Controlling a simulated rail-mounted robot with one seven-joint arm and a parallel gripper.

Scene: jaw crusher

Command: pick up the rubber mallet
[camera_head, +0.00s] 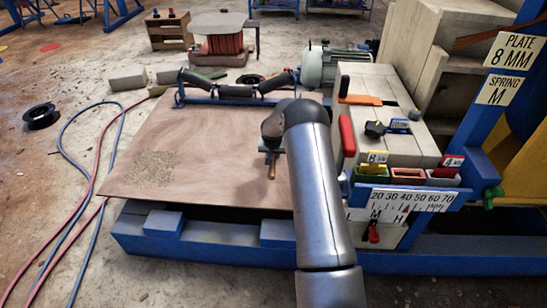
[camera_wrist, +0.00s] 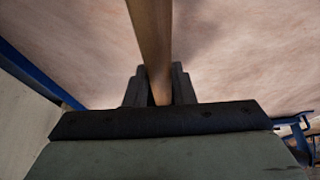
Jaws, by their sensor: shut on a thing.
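The rubber mallet shows only as its wooden handle. In the wrist view the handle (camera_wrist: 151,38) runs from the top edge down between the two dark fingers of my gripper (camera_wrist: 158,86), which are shut on it. In the head view the brown handle end (camera_head: 271,170) sticks out below my gripper (camera_head: 271,150), over the brown sheet. The mallet's head is not seen in either view. My forearm and wrist hide much of the area around the gripper. I cannot tell whether the handle touches the sheet.
The brown sheet (camera_head: 215,155) is mostly bare, with a gritty patch at its left. A roller frame (camera_head: 235,97) stands behind it. At the right are a pale block stand (camera_head: 385,135), small coloured bins (camera_head: 407,175) and a scale plate (camera_head: 405,199). Hoses (camera_head: 92,170) lie on the left floor.

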